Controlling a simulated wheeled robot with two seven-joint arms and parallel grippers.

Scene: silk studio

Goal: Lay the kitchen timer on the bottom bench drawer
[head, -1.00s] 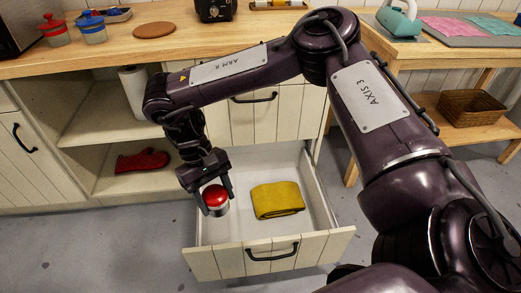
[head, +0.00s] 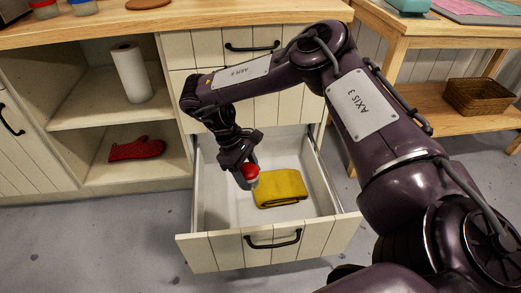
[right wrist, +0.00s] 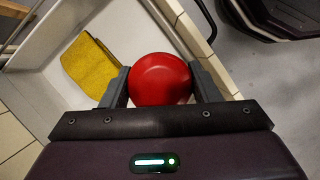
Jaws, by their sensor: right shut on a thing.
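The kitchen timer (head: 251,172) is red on top with a pale base. My right gripper (head: 246,180) is shut on it and holds it over or inside the open bottom bench drawer (head: 215,205), left of the yellow cloth. In the right wrist view the timer's round red top (right wrist: 161,79) sits between the two fingers of the right gripper (right wrist: 162,88). I cannot tell whether the timer touches the drawer floor. My left gripper is not in view.
A folded yellow cloth (head: 281,188) lies in the drawer, right of the timer. The drawer's front panel with its black handle (head: 272,239) is pulled out. A red oven mitt (head: 136,149) and a paper roll (head: 131,72) are on shelves at left. The drawer floor's left part is bare.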

